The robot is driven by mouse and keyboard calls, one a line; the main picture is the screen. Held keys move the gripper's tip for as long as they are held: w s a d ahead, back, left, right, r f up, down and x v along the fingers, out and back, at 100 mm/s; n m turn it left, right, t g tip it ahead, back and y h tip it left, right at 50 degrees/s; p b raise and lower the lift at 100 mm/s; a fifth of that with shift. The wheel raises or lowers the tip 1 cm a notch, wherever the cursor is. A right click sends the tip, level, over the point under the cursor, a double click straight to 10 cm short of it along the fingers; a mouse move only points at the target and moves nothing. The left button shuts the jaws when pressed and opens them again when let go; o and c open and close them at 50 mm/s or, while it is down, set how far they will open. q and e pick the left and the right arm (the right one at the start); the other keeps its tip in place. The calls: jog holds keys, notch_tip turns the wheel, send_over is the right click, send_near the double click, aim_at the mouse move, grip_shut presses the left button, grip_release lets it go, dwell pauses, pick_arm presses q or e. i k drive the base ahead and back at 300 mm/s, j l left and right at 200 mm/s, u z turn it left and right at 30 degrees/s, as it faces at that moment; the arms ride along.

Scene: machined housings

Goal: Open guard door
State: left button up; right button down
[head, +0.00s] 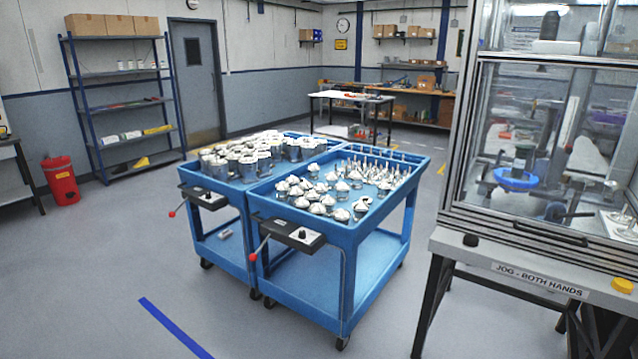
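The guard door (545,222) is a clear panel in a metal frame on the front of the machine at the right. A dark bar handle (550,234) runs along its bottom edge. The door looks closed, with its lower edge down near the bench top. Through the clear panel I see a blue round part (516,180) and other fixtures. The right side of the machine is cut off by the picture's edge. Neither of my grippers is in the head view.
The machine's bench (470,250) carries a "JOG - BOTH HANDS" label, a black button and a yellow button (622,285). Two blue carts (345,235) with metal parts stand left of it. A shelf (120,75) stands at the back left.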

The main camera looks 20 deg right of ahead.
aim_at(541, 229)
jog(key=k+z, duration=0.1)
jog(key=z, duration=0.3)
jog(key=k+l+z, duration=0.1)
jog(key=z, duration=0.3)
jog(key=l+z, duration=0.1)
jog(key=z, duration=0.3)
jog(key=k+l+z, duration=0.1)
jog(key=z, duration=0.3)
